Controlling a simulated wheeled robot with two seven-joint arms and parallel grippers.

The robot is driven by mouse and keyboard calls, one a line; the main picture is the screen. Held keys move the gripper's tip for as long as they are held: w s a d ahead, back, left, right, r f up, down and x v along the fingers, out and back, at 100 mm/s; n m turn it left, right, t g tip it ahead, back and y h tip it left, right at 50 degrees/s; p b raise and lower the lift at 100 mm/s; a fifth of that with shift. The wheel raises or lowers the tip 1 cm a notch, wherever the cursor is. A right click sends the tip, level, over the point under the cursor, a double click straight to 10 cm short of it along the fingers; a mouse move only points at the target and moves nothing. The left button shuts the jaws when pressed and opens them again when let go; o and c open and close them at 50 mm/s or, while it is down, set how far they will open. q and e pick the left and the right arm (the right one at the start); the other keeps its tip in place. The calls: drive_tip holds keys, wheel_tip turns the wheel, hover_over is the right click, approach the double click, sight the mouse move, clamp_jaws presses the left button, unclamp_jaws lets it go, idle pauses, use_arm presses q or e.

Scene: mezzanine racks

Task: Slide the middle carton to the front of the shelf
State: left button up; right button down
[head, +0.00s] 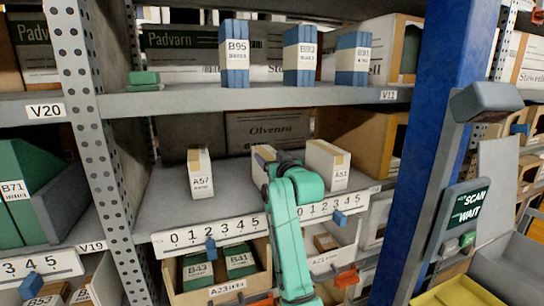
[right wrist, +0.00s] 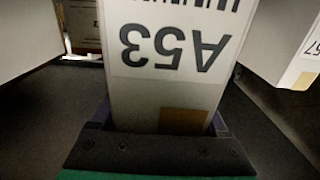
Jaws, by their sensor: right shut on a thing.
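The middle carton (head: 261,166) is white with a tan strip and stands on the middle shelf (head: 232,190), set back from the numbered front edge. In the right wrist view the carton (right wrist: 165,60) shows the label A53, upside down. My right gripper (right wrist: 160,128) is shut on it, with dark fingers at both sides of the carton. In the head view my right gripper (head: 286,160) and teal arm cover part of the carton. My left gripper is not in view.
Carton A57 (head: 200,173) stands to the left and carton A51 (head: 327,165) to the right, both apart from the middle one. The upper shelf (head: 270,99) hangs above. A blue post (head: 428,140) stands at right. Bins, including one with green boxes (head: 214,290), sit below.

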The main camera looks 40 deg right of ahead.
drive_tip(key=shift+s+a, duration=0.15)
drive_tip(key=shift+s, duration=0.3)
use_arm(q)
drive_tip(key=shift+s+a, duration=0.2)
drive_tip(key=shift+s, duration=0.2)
use_arm(e)
drive_tip(key=shift+w, duration=0.1)
unclamp_jaws()
drive_tip(key=shift+w, duration=0.1)
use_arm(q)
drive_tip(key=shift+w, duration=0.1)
use_arm(e)
drive_tip(key=shift+s+f, duration=0.1)
drive_tip(key=shift+s, duration=0.3)
use_arm(q)
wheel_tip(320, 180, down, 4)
drive_tip(key=b, duration=0.4)
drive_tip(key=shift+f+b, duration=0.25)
drive_tip(key=shift+b, duration=0.05)
use_arm(e)
drive_tip(key=v, duration=1.4)
